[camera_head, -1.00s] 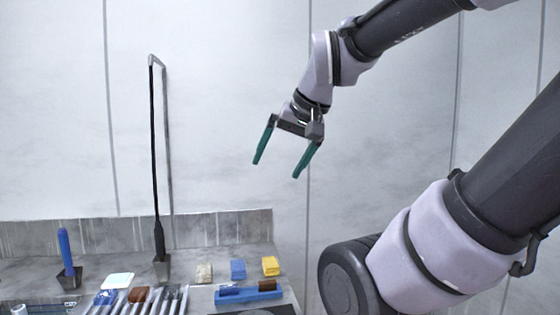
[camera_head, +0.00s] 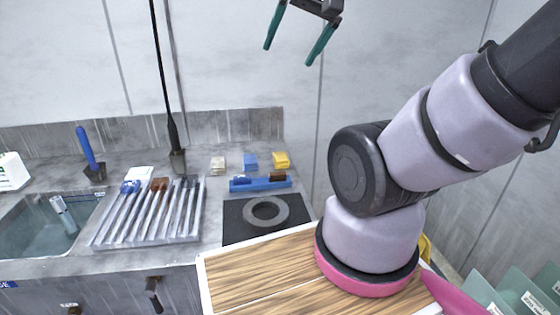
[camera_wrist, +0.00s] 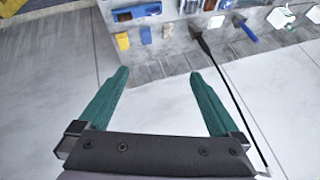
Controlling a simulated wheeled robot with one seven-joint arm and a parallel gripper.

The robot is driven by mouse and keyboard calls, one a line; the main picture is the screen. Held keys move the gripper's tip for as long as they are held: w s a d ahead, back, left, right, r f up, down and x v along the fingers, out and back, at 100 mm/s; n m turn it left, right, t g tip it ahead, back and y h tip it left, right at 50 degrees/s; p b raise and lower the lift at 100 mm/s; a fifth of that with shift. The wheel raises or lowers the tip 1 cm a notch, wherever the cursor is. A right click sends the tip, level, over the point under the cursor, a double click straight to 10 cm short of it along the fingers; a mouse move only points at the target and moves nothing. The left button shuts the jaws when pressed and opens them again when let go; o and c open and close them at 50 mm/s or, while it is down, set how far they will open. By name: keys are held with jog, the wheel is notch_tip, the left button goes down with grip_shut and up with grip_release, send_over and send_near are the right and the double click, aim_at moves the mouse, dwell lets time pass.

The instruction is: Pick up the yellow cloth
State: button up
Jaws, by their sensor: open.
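The yellow cloth (camera_head: 281,160) is a small folded block at the back right of the grey counter, beside a blue cloth (camera_head: 250,161) and a beige cloth (camera_head: 218,164). In the wrist view the yellow cloth (camera_wrist: 122,41) lies beyond my fingertips, left of centre. My gripper (camera_head: 290,43) has two green fingers, spread wide and empty. It is high in front of the wall, above the counter and apart from the cloth. The wrist view also shows the open fingers (camera_wrist: 157,75).
A blue tray (camera_head: 262,184) is just in front of the cloths. A dark plate with a grey ring (camera_head: 265,211) lies nearer. A wooden top (camera_head: 262,268) is in front.

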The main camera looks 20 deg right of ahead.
jog(key=n+g+h, duration=0.2)
jog(key=g+h, duration=0.1)
send_over(281, 157)
jog(key=s, duration=0.2)
jog(key=f, duration=3.8)
jog(key=shift+a, duration=0.4)
jog(key=x, duration=0.5)
jog(key=shift+w+d+f, duration=0.2)
jog(key=shift+f, duration=0.15)
jog(key=c, duration=1.5)
notch_tip(281, 157, up, 10)
